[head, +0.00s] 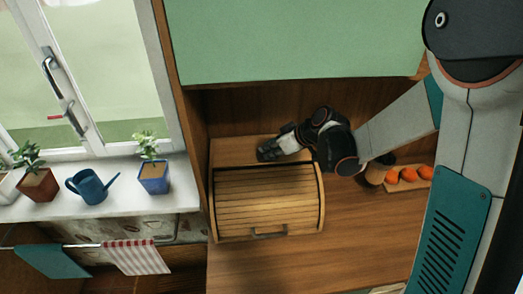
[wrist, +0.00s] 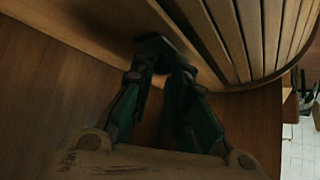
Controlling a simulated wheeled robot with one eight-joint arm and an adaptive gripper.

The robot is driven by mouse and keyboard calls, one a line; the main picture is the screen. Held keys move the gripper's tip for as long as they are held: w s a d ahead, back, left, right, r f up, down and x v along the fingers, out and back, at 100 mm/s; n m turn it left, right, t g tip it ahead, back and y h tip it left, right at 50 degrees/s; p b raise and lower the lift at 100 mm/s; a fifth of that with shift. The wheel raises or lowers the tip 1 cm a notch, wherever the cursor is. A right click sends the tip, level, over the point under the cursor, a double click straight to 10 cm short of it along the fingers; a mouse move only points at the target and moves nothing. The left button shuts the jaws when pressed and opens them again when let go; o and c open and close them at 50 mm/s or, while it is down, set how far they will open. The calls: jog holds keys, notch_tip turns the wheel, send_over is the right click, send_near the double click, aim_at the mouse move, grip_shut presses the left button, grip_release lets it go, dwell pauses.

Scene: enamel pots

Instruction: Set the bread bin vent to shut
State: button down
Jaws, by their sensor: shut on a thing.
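The wooden roll-top bread bin (head: 262,206) stands on the counter with its slatted front down. In the wrist view the two green fingers of my gripper (wrist: 158,65) come together on a small dark piece (wrist: 153,42) beside the bin's slats (wrist: 235,35). It looks like the vent's knob or slider. The fingers hide part of it, and the picture is dark, so the vent's setting cannot be read.
Orange fruits (head: 409,174) lie on a board right of my arm. A green cabinet (head: 300,40) hangs above. The windowsill at left holds a blue watering can (head: 91,187) and potted plants (head: 153,177). The counter right of the bin (head: 355,230) is clear.

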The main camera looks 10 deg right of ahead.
jog(key=shift+d, duration=0.6)
jog(key=c, duration=1.5)
grip_release()
jog(key=shift+w+d, duration=0.1)
jog(key=shift+c, duration=0.2)
jog(key=v, duration=1.2)
